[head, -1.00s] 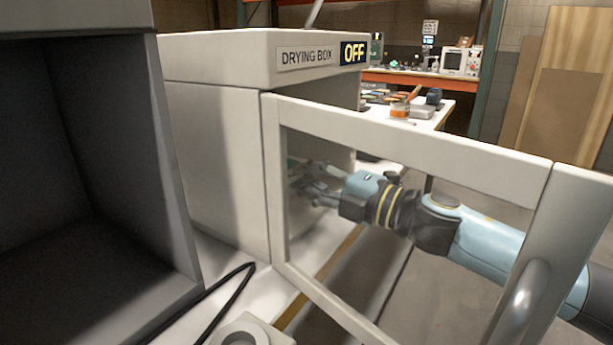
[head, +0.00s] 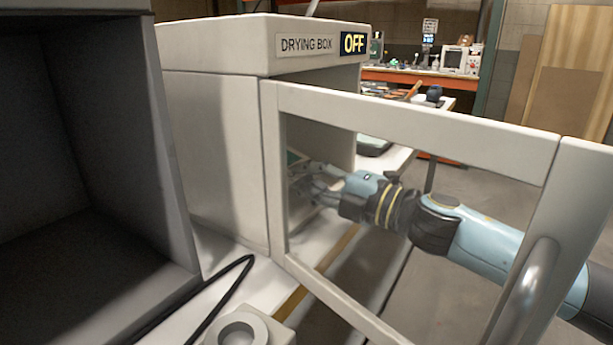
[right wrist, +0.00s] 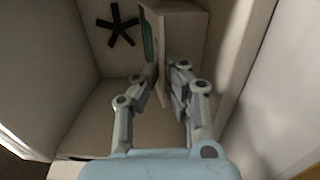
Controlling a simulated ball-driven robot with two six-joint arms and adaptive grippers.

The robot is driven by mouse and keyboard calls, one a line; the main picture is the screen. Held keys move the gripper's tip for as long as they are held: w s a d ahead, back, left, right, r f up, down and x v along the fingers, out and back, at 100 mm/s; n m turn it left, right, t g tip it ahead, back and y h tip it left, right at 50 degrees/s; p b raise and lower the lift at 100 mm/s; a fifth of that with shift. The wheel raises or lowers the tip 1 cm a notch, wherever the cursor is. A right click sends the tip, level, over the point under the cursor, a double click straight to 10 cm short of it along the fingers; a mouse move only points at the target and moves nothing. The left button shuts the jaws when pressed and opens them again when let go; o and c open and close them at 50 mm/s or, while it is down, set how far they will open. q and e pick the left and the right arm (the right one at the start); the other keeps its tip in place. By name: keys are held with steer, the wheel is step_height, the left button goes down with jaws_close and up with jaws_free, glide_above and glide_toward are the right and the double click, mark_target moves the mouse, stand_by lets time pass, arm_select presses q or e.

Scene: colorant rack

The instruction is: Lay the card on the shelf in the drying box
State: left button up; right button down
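The drying box (head: 215,150) stands left of centre with its glazed door (head: 420,121) swung open toward me. My right gripper (head: 310,182) shows through the door pane and reaches into the box. In the right wrist view, my right gripper (right wrist: 166,78) has its fingertips on both sides of the pale card (right wrist: 184,38), which has a green strip and stands on edge between them. Part of the card's green face also shows in the head view (head: 295,157). The shelf cannot be clearly made out. My left gripper is not in view.
A black star-shaped fan or vent (right wrist: 122,25) is on the box's inner wall. A large dark open cabinet (head: 75,150) fills the left. A black cable (head: 222,295) and a pale block with a round hole (head: 245,328) lie in front. The box sign reads OFF.

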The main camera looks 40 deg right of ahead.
steer(key=shift+s+f, duration=0.1)
steer(key=shift+f, duration=0.3)
steer(key=c, duration=1.7)
jaws_free()
steer(key=o, duration=0.7)
steer(key=shift+r, duration=0.15)
